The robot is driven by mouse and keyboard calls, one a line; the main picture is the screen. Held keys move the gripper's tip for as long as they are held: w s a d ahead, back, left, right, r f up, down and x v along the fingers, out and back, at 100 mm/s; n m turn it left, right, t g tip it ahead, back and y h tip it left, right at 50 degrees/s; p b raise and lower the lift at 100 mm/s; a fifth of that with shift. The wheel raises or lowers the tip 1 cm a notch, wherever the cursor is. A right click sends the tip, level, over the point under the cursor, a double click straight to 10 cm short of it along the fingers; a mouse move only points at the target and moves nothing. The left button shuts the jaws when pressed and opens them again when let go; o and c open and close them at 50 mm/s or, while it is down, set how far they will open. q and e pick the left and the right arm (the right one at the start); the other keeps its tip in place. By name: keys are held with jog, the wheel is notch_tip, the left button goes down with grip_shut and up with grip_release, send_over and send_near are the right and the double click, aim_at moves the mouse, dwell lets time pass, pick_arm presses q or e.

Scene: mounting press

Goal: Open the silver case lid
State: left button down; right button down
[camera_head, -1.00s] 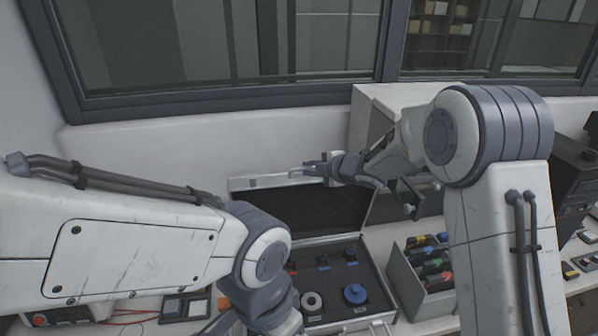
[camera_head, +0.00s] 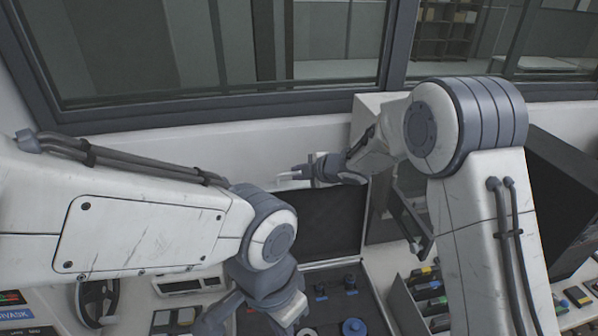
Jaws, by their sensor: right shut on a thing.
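The silver case stands open on the bench below the window. Its lid (camera_head: 318,222), dark inside with a thin silver rim, stands raised at the back. The case's lower half (camera_head: 372,300) holds dark foam with several blue parts and a pale round part, partly cut off by the picture's bottom edge. My right gripper (camera_head: 297,175) reaches in from the right and is shut on the lid's upper edge. The exact contact is small and hard to see.
A grey bin (camera_head: 408,305) with several coloured items stands just right of the case. A pale box-shaped unit (camera_head: 372,108) is behind my right forearm. A dark machine (camera_head: 570,200) is at the far right. The window frame (camera_head: 200,112) runs behind the bench.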

jog(key=shift+w+r, duration=0.25)
jog(key=shift+r, duration=0.2)
jog(key=c, duration=0.9)
grip_release()
jog(key=shift+s, duration=0.15)
jog(key=shift+o, duration=0.2)
jog(key=shift+a+f, duration=0.15)
jog(key=shift+f, duration=0.05)
jog(key=shift+s+d+r, duration=0.25)
jog(key=shift+s+d, duration=0.1)
jog(key=shift+s, duration=0.05)
jog(key=b+v, duration=0.1)
jog(key=v, duration=0.8)
jog(key=shift+s+d+r, duration=0.1)
jog(key=shift+r, duration=0.05)
